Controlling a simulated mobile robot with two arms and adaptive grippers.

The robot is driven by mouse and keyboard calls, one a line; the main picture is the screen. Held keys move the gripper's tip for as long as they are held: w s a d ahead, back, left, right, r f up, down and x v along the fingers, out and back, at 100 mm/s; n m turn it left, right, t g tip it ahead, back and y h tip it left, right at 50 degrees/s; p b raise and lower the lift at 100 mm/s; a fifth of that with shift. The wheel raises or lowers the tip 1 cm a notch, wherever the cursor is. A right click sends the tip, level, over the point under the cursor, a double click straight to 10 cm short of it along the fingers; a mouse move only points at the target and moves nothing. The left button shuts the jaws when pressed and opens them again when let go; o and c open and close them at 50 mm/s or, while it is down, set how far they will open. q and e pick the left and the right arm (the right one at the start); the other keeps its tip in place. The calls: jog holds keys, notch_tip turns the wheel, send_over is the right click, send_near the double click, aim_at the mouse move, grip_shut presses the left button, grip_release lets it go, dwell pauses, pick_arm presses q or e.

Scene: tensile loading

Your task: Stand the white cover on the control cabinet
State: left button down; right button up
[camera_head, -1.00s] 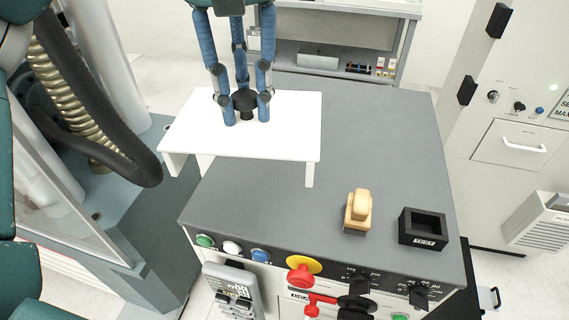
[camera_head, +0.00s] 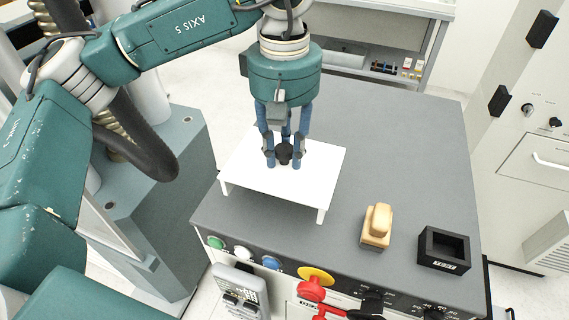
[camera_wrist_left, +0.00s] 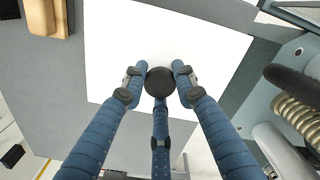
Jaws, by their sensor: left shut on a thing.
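The white cover (camera_head: 258,175) is a flat white plate with short legs and a black round knob (camera_head: 284,152) on top. It is level over the left part of the grey control cabinet top (camera_head: 400,130). Its front legs point down at the cabinet top; I cannot tell whether their feet touch it. My left gripper (camera_head: 284,158) comes from above with its blue fingers shut around the knob. In the left wrist view the fingers (camera_wrist_left: 160,80) close round the knob above the white plate (camera_wrist_left: 215,40). The rear legs are hidden. My right gripper is not in view.
A wooden block (camera_head: 376,227) and a black open box marked TEST (camera_head: 444,248) stand on the cabinet top, right of the cover. A grey-green machine base (camera_head: 160,220) stands to the left. The cabinet's rear right is clear.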

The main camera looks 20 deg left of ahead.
aim_at(285, 162)
pick_arm(q)
jog(key=shift+f, duration=0.5)
notch_tip(285, 162, down, 3)
jog(key=shift+f+p, duration=0.2)
jog(key=shift+p, duration=0.35)
jog(key=shift+f, duration=0.2)
jog(key=shift+d+f+b, duration=0.1)
jog(key=shift+f+b, duration=0.15)
jog(key=shift+b, duration=0.15)
jog(key=c, duration=1.4)
grip_release()
jog(key=shift+r, duration=0.1)
jog(key=shift+o, duration=0.2)
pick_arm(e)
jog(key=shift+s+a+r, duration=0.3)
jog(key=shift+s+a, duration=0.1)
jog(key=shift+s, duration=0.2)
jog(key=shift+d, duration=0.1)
